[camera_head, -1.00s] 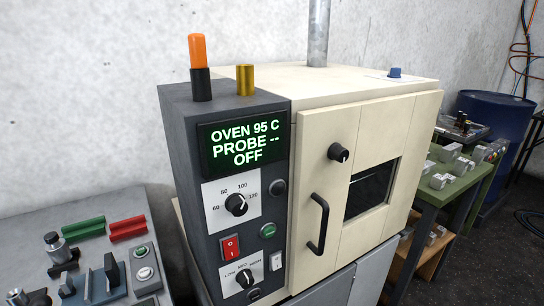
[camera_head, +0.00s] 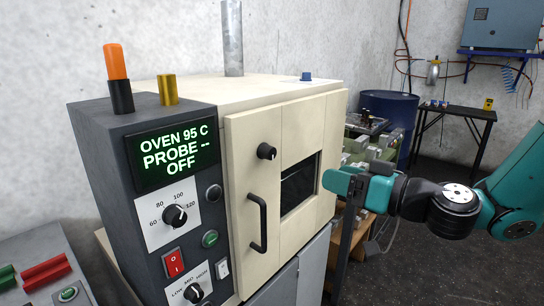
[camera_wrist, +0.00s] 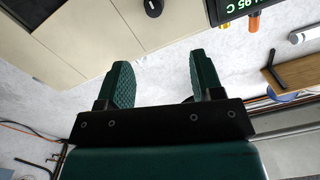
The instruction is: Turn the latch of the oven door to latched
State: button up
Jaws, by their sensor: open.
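The oven door (camera_head: 307,135) is cream and appears closed, with a dark window. Its latch (camera_head: 266,151) is a round black knob at the door's upper left, with a small light mark at its lower right. A black round knob, apparently this latch (camera_wrist: 153,8), also shows at the top edge of the wrist view. My gripper (camera_head: 338,183) is to the right of the door in the head view, apart from the latch. In the wrist view my gripper's (camera_wrist: 160,78) two green fingers are spread, with nothing held between them.
A black bar handle (camera_head: 257,223) stands out below the latch. The dark control panel (camera_head: 150,190) is left of the door; its display reads OVEN 95 C, PROBE --, OFF. A blue drum (camera_head: 390,112) and cluttered green bench (camera_head: 362,150) are behind my arm.

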aim_at(273, 153)
jog(key=shift+t, duration=0.3)
jog(key=p+x, duration=0.5)
jog(key=x, duration=0.3)
jog(key=p+x, duration=0.4)
jog(key=x, duration=0.4)
jog(key=shift+w+d+p, duration=0.15)
jog(key=shift+w+p, duration=0.25)
jog(key=shift+w+a+f, duration=0.15)
jog(key=shift+w+a, duration=0.25)
jog(key=shift+a, duration=0.05)
jog(key=c, duration=0.9)
